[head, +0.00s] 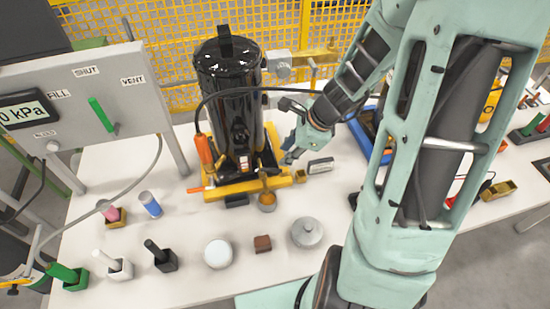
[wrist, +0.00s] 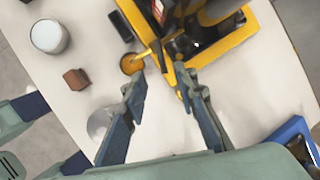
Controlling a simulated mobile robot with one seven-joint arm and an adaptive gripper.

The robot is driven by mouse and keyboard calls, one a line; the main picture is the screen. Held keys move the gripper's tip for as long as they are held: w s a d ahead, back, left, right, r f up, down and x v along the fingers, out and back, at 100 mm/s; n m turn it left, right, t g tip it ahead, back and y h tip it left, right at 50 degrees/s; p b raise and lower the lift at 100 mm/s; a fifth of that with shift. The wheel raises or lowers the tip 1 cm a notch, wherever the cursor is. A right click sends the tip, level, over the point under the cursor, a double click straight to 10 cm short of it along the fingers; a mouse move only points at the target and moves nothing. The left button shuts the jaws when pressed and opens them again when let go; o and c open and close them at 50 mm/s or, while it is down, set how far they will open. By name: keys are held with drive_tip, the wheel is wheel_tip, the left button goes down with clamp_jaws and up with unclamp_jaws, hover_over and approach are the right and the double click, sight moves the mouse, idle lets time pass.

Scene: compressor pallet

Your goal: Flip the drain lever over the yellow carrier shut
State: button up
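The yellow carrier (head: 222,190) stands on the white table and bears a black tank (head: 232,95). At its front, a thin yellow-brass lever (head: 264,181) runs from the carrier to a round amber end (head: 267,202). In the wrist view the lever (wrist: 143,54) points from the carrier's edge (wrist: 225,45) to the round amber end (wrist: 131,64). My gripper (wrist: 161,86) is open, with bare white table between its fingers. Its left fingertip is close to the amber end; I cannot tell whether they touch. In the head view my gripper (head: 289,157) is right of the lever.
A grey lidded pot (head: 307,232), a brown block (head: 262,243) and a white round tub (head: 218,254) stand in front of the carrier. A small labelled box (head: 320,166) lies right of it. A panel with a green lever (head: 101,115) stands at left. A black hose arches behind my gripper.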

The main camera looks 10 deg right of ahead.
sight(273, 171)
drive_tip(key=b+x, duration=0.2)
drive_tip(key=x, duration=0.8)
drive_tip(key=shift+w+a+f, duration=0.1)
drive_tip(key=shift+f, duration=0.1)
drive_tip(key=shift+c, duration=0.4)
clamp_jaws()
